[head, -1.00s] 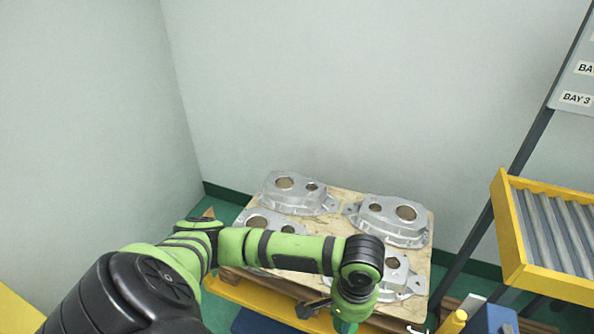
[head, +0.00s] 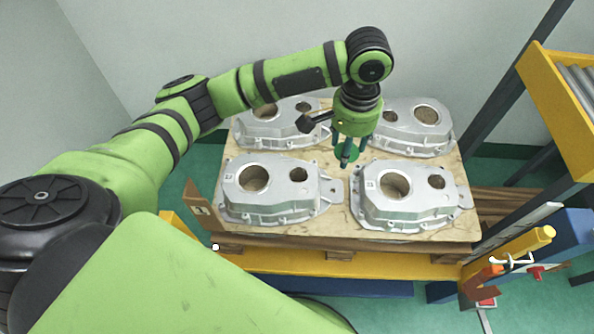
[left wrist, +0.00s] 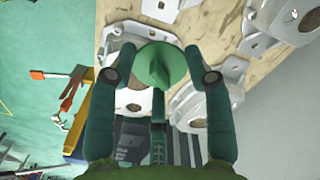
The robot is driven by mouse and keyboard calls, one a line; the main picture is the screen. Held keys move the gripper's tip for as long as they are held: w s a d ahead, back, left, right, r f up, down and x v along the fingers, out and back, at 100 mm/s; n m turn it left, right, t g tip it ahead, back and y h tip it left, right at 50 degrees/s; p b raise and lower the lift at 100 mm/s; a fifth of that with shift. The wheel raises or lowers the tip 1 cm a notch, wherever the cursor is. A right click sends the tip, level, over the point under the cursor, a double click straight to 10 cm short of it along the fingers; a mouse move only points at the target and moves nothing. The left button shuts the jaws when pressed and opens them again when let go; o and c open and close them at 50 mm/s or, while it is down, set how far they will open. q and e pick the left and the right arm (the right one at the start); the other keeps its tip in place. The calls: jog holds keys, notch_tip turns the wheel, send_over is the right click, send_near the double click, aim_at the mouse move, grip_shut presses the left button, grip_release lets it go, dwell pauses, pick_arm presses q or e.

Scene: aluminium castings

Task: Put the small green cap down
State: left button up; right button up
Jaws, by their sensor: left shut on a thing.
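The small green cap (left wrist: 160,65) is a round disc with a raised ridge, held between the fingers of my left gripper (left wrist: 163,78) in the left wrist view. In the head view my left gripper (head: 355,148) points down above the middle of the pallet, between the castings. The cap (head: 348,155) is partly hidden by the fingers there. I cannot tell its exact height above the castings. Silver castings with round bores lie below: front left (head: 275,192), front right (head: 410,200), back left (head: 265,128) and back right (head: 412,130). My right gripper is not in view.
The castings stand on a wooden pallet (head: 335,228) on a yellow-edged stand (head: 290,262). A yellow roller rack (head: 560,110) and dark post stand at the right. A yellow cylinder (head: 530,240) and orange-red tool (head: 485,278) are at front right. Walls close the back and left.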

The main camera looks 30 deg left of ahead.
pick_arm(q)
jog(key=shift+w+d+r+m+b, duration=0.2)
jog(key=shift+w+d+m+b, duration=0.1)
jog(key=shift+w+d+b, duration=0.3)
jog(key=shift+a, duration=0.1)
jog(key=s+a+f, duration=0.1)
jog(key=a+f, duration=0.2)
jog(key=s+a+f, duration=0.2)
jog(key=a+f, duration=0.1)
jog(key=f, duration=0.1)
jog(key=s+a+f, duration=0.2)
jog(key=a+f, duration=0.1)
jog(key=a, duration=0.1)
jog(key=shift+a+f, duration=0.1)
jog(key=shift+f, duration=0.4)
jog(key=shift+s+f, duration=0.3)
jog(key=shift+f, duration=0.2)
jog(key=o, duration=0.7)
jog(key=shift+f, duration=0.1)
jog(key=shift+w+f, duration=0.1)
jog(key=shift+w, duration=0.05)
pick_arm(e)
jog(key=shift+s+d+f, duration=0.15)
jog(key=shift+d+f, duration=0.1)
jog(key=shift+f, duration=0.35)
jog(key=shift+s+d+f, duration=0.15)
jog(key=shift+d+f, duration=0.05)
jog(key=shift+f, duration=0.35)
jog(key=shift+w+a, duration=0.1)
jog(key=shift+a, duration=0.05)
